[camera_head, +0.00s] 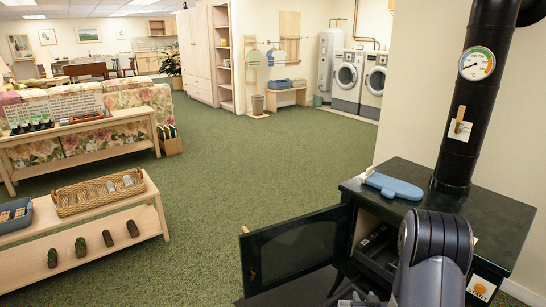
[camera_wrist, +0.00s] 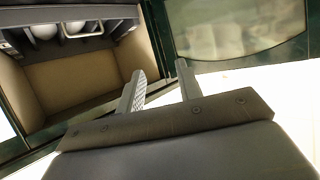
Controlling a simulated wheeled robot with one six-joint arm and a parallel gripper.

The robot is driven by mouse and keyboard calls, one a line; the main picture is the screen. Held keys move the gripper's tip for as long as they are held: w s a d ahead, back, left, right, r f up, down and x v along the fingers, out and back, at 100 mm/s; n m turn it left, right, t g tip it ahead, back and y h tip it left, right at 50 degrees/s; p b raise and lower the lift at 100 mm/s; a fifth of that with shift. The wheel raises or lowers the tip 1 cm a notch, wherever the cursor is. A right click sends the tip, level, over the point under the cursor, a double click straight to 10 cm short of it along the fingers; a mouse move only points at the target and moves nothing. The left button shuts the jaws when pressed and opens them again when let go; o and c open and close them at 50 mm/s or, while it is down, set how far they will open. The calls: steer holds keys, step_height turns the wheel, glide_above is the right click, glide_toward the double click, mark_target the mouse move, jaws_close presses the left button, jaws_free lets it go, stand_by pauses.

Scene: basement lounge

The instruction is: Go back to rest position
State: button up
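My gripper (camera_wrist: 160,72) shows in the wrist view with its two grey fingers apart and nothing between them. It is in front of the dark stove (camera_head: 508,222), near the opening. The stove door (camera_head: 295,245) stands open to the left in the head view; its glass (camera_wrist: 235,25) fills the upper right of the wrist view. The stove's tan-lined inside (camera_wrist: 75,78) is at the left of the wrist view, with pale rounded things in a dark rack at its top. In the head view my arm hides part of the stove front and most of the gripper.
A blue flat object (camera_head: 393,186) lies on the stove top beside the black flue pipe (camera_head: 470,110). At left, a low wooden shelf (camera_head: 85,255) holds a wicker basket (camera_head: 72,207). Green carpet (camera_head: 225,165) is clear between the shelf and the stove.

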steer(key=s+a+r+p, duration=0.2)
steer(key=a+r+p, duration=0.2)
steer(key=r+p, duration=0.2)
steer(key=s+a+r+p, duration=0.2)
steer(key=a+r+p, duration=0.2)
steer(key=r+p, duration=0.3)
steer(key=shift+s+a+r+n+y, duration=0.25)
steer(key=shift+a+r+n+y, duration=0.05)
steer(key=shift+r, duration=0.35)
